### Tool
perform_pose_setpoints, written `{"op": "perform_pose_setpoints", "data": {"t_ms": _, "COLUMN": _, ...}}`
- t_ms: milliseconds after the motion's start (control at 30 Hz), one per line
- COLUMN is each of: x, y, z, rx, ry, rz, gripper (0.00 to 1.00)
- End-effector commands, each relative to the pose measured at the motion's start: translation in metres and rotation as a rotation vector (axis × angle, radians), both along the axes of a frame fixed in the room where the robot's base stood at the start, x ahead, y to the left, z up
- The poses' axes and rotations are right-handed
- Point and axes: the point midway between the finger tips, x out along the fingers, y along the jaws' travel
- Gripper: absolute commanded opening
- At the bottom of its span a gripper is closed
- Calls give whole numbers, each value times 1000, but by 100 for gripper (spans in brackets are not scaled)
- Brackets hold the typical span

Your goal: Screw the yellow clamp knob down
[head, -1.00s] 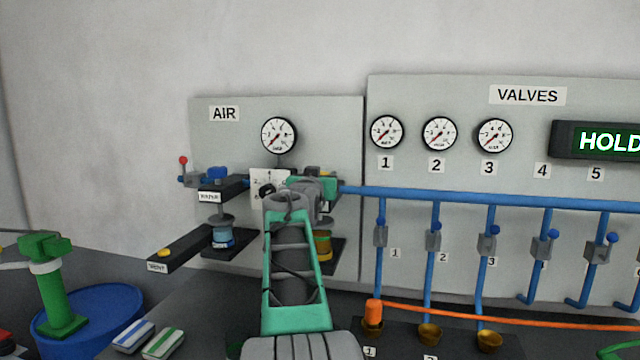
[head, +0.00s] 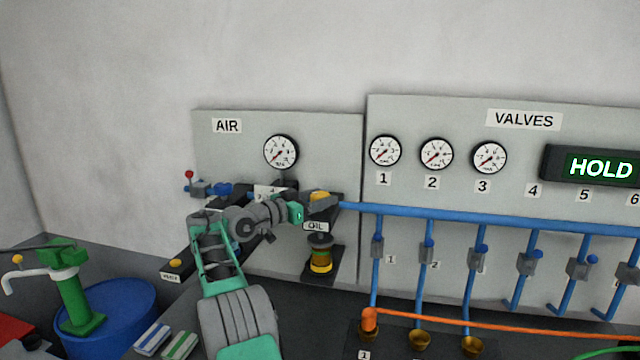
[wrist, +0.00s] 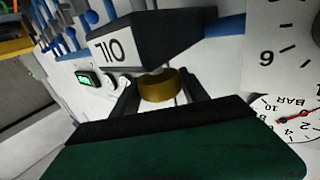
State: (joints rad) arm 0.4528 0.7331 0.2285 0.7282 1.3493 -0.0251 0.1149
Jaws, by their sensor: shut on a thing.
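The yellow clamp knob (head: 320,196) sits on top of the dark block marked OIL (head: 334,206) in the head view. It also shows in the wrist view as a round gold knob (wrist: 160,90) beside the upside-down OIL label. My gripper (head: 306,208) reaches it from the left, its hand roughly level. In the wrist view its two dark fingers (wrist: 158,84) stand on either side of the knob and are shut on it.
A black arm marked VENT (head: 178,266) with a yellow knob juts out at the left. A blue pipe (head: 440,212) runs right from the block. The AIR gauge (head: 281,152) is on the panel behind.

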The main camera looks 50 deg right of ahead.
Motion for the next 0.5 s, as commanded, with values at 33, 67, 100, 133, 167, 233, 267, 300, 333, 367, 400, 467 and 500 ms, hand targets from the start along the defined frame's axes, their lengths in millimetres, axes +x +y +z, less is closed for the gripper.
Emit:
{"op": "perform_pose_setpoints", "data": {"t_ms": 33, "x": 1, "y": -1, "z": 5, "rx": -2, "ry": -1, "rz": -6, "gripper": 12}}
{"op": "perform_pose_setpoints", "data": {"t_ms": 67, "x": 1, "y": -1, "z": 4, "rx": -2, "ry": -1, "rz": -12, "gripper": 12}}
{"op": "perform_pose_setpoints", "data": {"t_ms": 100, "x": 0, "y": -1, "z": 4, "rx": -3, "ry": -1, "rz": -18, "gripper": 12}}
{"op": "perform_pose_setpoints", "data": {"t_ms": 133, "x": 1, "y": -1, "z": 4, "rx": -3, "ry": -1, "rz": -21, "gripper": 12}}
{"op": "perform_pose_setpoints", "data": {"t_ms": 167, "x": 1, "y": -1, "z": 3, "rx": -3, "ry": -1, "rz": -24, "gripper": 12}}
{"op": "perform_pose_setpoints", "data": {"t_ms": 233, "x": 0, "y": -1, "z": 3, "rx": -3, "ry": -1, "rz": -28, "gripper": 12}}
{"op": "perform_pose_setpoints", "data": {"t_ms": 267, "x": 0, "y": -1, "z": 3, "rx": -4, "ry": -2, "rz": -29, "gripper": 12}}
{"op": "perform_pose_setpoints", "data": {"t_ms": 300, "x": 0, "y": -1, "z": 2, "rx": -4, "ry": -2, "rz": -31, "gripper": 12}}
{"op": "perform_pose_setpoints", "data": {"t_ms": 333, "x": 0, "y": -1, "z": 2, "rx": -4, "ry": -2, "rz": -31, "gripper": 12}}
{"op": "perform_pose_setpoints", "data": {"t_ms": 367, "x": 0, "y": -1, "z": 2, "rx": -4, "ry": -3, "rz": -31, "gripper": 12}}
{"op": "perform_pose_setpoints", "data": {"t_ms": 400, "x": 0, "y": -1, "z": 2, "rx": -5, "ry": -3, "rz": -31, "gripper": 12}}
{"op": "perform_pose_setpoints", "data": {"t_ms": 467, "x": 0, "y": -1, "z": 2, "rx": -5, "ry": -3, "rz": -31, "gripper": 12}}
{"op": "perform_pose_setpoints", "data": {"t_ms": 500, "x": 0, "y": -1, "z": 2, "rx": -5, "ry": -3, "rz": -31, "gripper": 12}}
